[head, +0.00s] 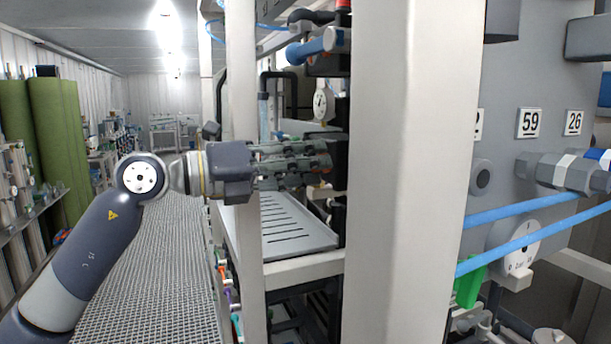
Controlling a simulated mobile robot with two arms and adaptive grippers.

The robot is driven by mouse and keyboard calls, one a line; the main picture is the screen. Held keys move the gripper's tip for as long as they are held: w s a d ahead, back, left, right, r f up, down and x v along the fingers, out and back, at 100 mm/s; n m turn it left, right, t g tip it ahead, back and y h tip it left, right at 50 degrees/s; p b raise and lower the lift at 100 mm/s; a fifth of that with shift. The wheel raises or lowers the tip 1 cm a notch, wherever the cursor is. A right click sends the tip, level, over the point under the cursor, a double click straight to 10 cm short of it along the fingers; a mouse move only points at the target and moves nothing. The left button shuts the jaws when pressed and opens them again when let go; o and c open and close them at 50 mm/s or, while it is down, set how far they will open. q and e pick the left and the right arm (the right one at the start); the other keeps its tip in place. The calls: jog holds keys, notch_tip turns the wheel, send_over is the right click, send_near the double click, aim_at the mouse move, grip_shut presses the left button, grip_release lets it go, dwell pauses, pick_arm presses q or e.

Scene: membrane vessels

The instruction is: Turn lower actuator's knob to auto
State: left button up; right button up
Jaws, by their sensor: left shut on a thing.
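My left gripper (328,160) reaches in from the left past a pale upright post. Its fingers are closed at the front of a dark actuator body (341,145), which is partly hidden behind the wide pale column. They are shut on what appears to be the lower actuator's knob. The fingers cover the knob, so its setting cannot be read. Higher up is another dark unit (328,64) with a blue cylinder (308,48). A small round gauge (320,101) sits between the two units. My right gripper is not in view.
The wide pale column (410,180) stands close on the right. A slotted grey tray (295,228) lies below the gripper. Blue pipes (535,232) and a grey panel with number plates (530,123) are at the right. A grating walkway (150,270) is open at the left.

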pick_arm(q)
jog(key=shift+f+m+b, duration=0.15)
jog(key=shift+m+b, duration=1.7)
jog(key=shift+m, duration=2.35)
jog(key=o, duration=1.1)
jog(key=shift+c, duration=0.2)
jog(key=v, duration=1.2)
